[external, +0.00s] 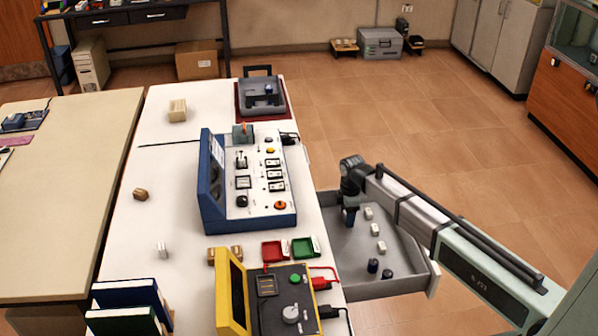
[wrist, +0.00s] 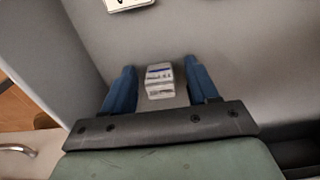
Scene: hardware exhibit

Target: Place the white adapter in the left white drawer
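A small white block with printed marks (wrist: 159,80), possibly the white adapter, shows between my gripper's two blue fingers in the wrist view, with gaps on both sides. My gripper (wrist: 160,88) is open; in the external view my gripper (external: 349,218) reaches down at the far end of an open pale grey drawer (external: 405,240). In that drawer stand white blocks, one near my gripper (external: 368,213), another in the middle (external: 374,229) and one nearer the camera (external: 381,246). I cannot tell which of them the wrist view shows.
Dark cylinders (external: 387,273) stand in the drawer's near part. The white table (external: 160,205) holds a blue control panel (external: 245,185), a yellow-framed box (external: 285,300), red (external: 274,250) and green (external: 305,247) trays, and a small white item (external: 162,249). Open floor lies beyond the drawer.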

